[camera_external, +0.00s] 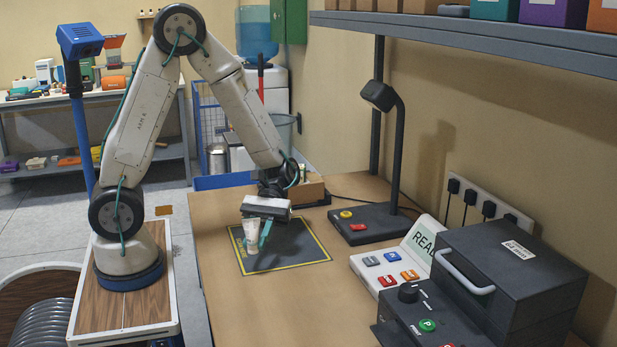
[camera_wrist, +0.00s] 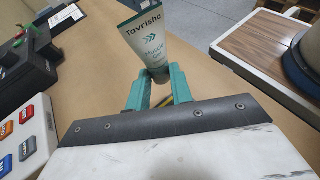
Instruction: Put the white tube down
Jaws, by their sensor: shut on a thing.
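The white tube (camera_external: 251,234) is upright over the dark mat with a yellow border (camera_external: 290,254). In the wrist view the tube (camera_wrist: 148,45) shows green lettering, a wide end toward the top of the picture and a narrower end at the fingers. My gripper (camera_external: 260,236) points down over the mat, with its teal fingers shut on the tube. The fingers also show in the wrist view (camera_wrist: 158,84), one on each side of the tube's narrow end. Whether the tube touches the mat, I cannot tell.
A black lamp (camera_external: 378,222) stands behind the mat. A button panel with a sign (camera_external: 395,266) and a dark box with a handle (camera_external: 500,275) stand to the right. The wooden table is bare in front of the mat. A shelf (camera_external: 480,38) overhangs the back.

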